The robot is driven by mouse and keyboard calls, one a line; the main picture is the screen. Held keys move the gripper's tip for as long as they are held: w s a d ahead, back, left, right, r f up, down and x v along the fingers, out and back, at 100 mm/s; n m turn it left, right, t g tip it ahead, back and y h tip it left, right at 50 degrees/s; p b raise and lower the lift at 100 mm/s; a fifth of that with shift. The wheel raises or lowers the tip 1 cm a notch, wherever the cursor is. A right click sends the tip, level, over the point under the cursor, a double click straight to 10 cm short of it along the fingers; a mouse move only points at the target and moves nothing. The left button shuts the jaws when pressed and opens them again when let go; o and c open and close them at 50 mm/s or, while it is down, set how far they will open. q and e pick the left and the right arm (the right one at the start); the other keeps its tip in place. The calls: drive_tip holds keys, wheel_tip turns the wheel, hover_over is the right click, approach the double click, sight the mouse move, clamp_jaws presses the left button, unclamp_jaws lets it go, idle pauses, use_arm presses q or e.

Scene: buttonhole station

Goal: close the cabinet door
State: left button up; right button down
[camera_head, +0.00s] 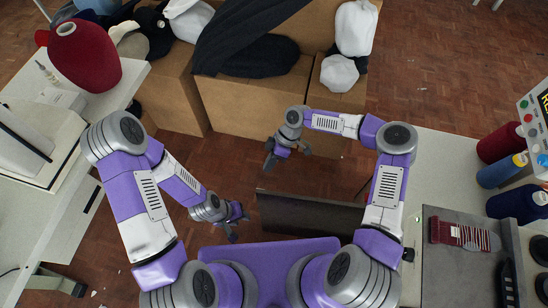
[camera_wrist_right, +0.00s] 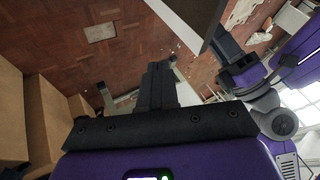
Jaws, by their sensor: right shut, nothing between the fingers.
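The cabinet door (camera_head: 310,215) is a dark brown upright panel, seen from above, standing out into the floor space between my arms. Part of it is hidden by my right arm, so where it joins the cabinet does not show. In the right wrist view, a pale panel with a dark edge, likely the door (camera_wrist_right: 190,18), enters at the top. My right gripper (camera_head: 285,157) is shut and empty, beyond the door, near the cardboard boxes. It also shows in the right wrist view (camera_wrist_right: 161,80). My left gripper (camera_head: 236,223) looks open and empty, just left of the door's left end.
Cardboard boxes (camera_head: 245,105) with dark and white cloth items block the far side. A left table (camera_head: 60,210) holds a red cone (camera_head: 85,55). A right table (camera_head: 440,165) carries thread cones (camera_head: 500,143) and a grey plate.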

use_arm(q)
drive_tip(key=shift+f+b, duration=0.35)
drive_tip(key=shift+f, duration=0.1)
use_arm(e)
drive_tip(key=s+a+f, duration=0.2)
drive_tip(key=s+f, duration=0.1)
drive_tip(key=s, duration=0.2)
drive_tip(key=shift+s+a, duration=0.15)
drive_tip(key=shift+a, duration=0.2)
